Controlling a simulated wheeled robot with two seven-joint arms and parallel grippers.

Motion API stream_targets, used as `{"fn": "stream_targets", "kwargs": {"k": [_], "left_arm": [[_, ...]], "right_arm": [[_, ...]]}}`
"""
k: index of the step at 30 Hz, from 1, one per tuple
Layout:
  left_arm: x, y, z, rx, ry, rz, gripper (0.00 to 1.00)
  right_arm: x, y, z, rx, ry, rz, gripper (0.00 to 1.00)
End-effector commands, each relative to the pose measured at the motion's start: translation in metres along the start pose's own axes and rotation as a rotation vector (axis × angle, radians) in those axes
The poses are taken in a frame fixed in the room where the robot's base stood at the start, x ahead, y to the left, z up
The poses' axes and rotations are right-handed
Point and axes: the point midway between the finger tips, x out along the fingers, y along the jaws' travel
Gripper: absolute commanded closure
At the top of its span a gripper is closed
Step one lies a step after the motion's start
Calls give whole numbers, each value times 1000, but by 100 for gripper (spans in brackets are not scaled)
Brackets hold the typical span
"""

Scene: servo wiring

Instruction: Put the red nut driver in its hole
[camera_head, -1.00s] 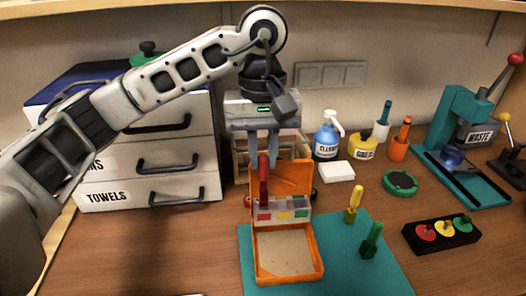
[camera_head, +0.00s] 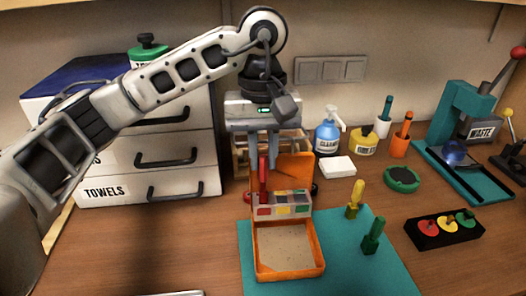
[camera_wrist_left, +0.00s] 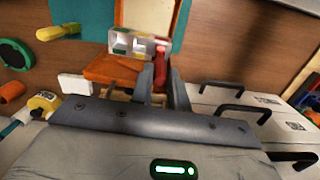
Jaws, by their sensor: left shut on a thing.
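The red nut driver (camera_head: 263,182) is upright between the fingers of my left gripper (camera_head: 264,158), which is shut on its upper part. Its lower end is at the red-marked left end of the grey holder (camera_head: 296,199), which has red, yellow and green marks. I cannot tell how deep the tip is in the hole. In the left wrist view the red driver (camera_wrist_left: 161,62) shows between the fingertips (camera_wrist_left: 161,82), at one end of the holder (camera_wrist_left: 125,42). The yellow driver (camera_head: 355,196) and green driver (camera_head: 372,238) stand on the teal mat. My right gripper is not in view.
The holder sits in an open orange box (camera_head: 318,262) on the teal mat (camera_head: 385,278). Drawers (camera_head: 150,140) stand at the left. A black block with coloured knobs (camera_head: 420,242), a green round dish (camera_head: 402,181) and several bottles are at the right.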

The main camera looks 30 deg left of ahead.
Motion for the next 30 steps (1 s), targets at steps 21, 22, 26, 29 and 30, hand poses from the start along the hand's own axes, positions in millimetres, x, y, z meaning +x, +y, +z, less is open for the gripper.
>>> {"fn": "stream_targets", "kwargs": {"k": [21, 22, 26, 29, 30], "left_arm": [[5, 0, 0, 0, 0, 0, 36], [5, 0, 0, 0, 0, 0, 36], [5, 0, 0, 0, 0, 0, 36], [4, 0, 0, 0, 0, 0, 36], [3, 0, 0, 0, 0, 0, 36]], "right_arm": [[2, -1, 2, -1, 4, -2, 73], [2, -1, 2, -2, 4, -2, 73], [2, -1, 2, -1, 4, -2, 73], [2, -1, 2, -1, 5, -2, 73], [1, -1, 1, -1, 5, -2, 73]]}}
